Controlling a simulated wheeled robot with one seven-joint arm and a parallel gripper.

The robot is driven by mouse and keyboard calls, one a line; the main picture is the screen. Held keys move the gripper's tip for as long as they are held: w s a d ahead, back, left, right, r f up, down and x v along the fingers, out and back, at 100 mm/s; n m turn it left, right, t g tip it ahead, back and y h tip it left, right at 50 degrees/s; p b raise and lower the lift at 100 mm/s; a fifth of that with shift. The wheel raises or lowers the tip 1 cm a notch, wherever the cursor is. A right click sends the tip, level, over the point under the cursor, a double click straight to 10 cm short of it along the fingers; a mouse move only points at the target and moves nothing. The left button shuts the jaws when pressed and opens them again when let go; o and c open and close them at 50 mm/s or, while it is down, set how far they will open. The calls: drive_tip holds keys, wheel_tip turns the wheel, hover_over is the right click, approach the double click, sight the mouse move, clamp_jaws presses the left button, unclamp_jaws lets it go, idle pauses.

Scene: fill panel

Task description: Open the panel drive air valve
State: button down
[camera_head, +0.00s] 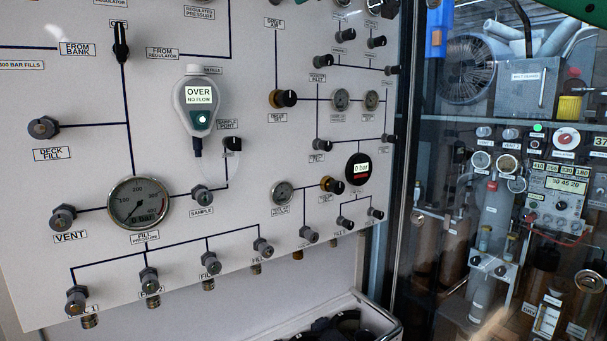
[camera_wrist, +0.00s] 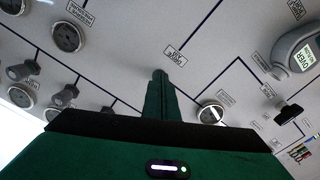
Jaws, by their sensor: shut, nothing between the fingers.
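The DRIVE AIR label (camera_head: 274,23) is in the upper middle of the panel in the head view. A line runs down from it to a brass valve with a black knob (camera_head: 286,98), which I take as the drive air valve. I cannot tell its setting. My gripper (camera_wrist: 160,76) is shut and empty in the wrist view, its dark green fingers pointing at the panel. Its tips show just beside the DRIVE AIR label (camera_wrist: 176,54) there. The valve's knob is not visible in the wrist view.
Several small black knobs (camera_head: 377,42) and gauges (camera_head: 340,99) crowd the panel right of the valve. A hanging analyser (camera_head: 198,104) reading OVER is to its left. A second brass valve (camera_head: 331,185) sits lower. A glass partition edge (camera_head: 404,150) stands right of the panel.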

drive_tip(key=shift+d, duration=0.1)
drive_tip(key=v, duration=0.6)
drive_tip(key=shift+f, duration=0.3)
drive_tip(key=shift+w+d, duration=0.1)
drive_tip(key=shift+d, duration=0.05)
